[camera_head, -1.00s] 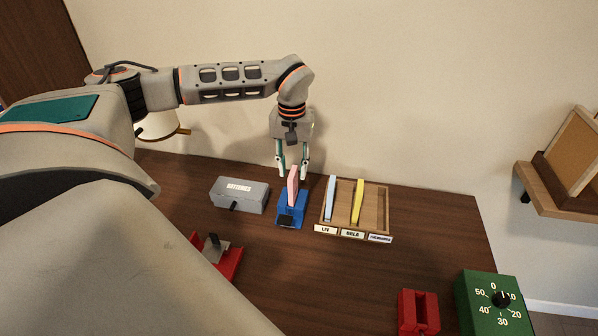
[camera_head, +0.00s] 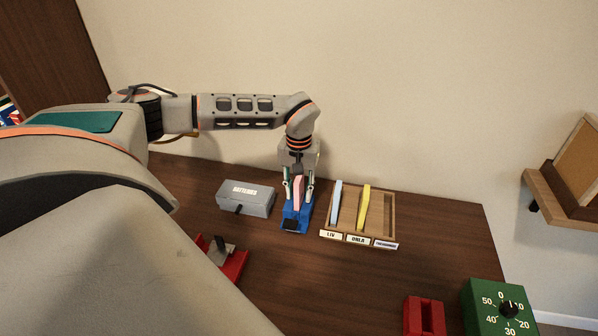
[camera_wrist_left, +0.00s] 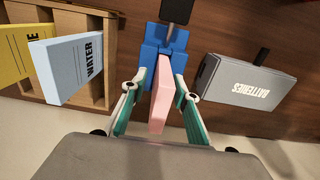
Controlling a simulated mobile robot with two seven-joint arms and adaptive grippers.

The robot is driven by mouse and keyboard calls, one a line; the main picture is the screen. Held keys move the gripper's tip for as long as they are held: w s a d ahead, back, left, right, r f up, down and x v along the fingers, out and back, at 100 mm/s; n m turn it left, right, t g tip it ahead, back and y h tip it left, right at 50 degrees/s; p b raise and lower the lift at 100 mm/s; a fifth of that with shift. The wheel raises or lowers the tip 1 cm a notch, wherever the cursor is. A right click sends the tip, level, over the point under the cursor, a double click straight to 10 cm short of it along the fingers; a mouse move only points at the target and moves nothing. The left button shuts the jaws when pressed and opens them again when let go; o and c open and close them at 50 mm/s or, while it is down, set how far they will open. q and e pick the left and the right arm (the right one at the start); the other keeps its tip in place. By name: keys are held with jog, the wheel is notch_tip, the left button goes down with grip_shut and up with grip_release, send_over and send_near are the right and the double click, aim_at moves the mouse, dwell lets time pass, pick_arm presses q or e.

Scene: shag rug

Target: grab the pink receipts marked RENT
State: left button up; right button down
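The pink receipts (camera_head: 299,190) stand upright as a thin stack in a blue holder (camera_head: 296,218) on the dark wooden table. They also show in the left wrist view (camera_wrist_left: 161,95), with no RENT mark readable. My left gripper (camera_head: 299,191) points down over the holder with one finger on each side of the receipts. In the left wrist view its teal-lined fingers (camera_wrist_left: 154,90) are open, with gaps beside the pink stack. My right gripper is not in view.
A grey BATTERIES box (camera_head: 246,198) stands left of the holder. A wooden sorter (camera_head: 381,217) with blue WATER and yellow stacks stands to the right. A red device (camera_head: 231,262), a red block (camera_head: 424,318) and a green dial box (camera_head: 498,311) lie nearer the front.

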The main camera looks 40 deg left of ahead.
pick_arm(q)
grip_shut()
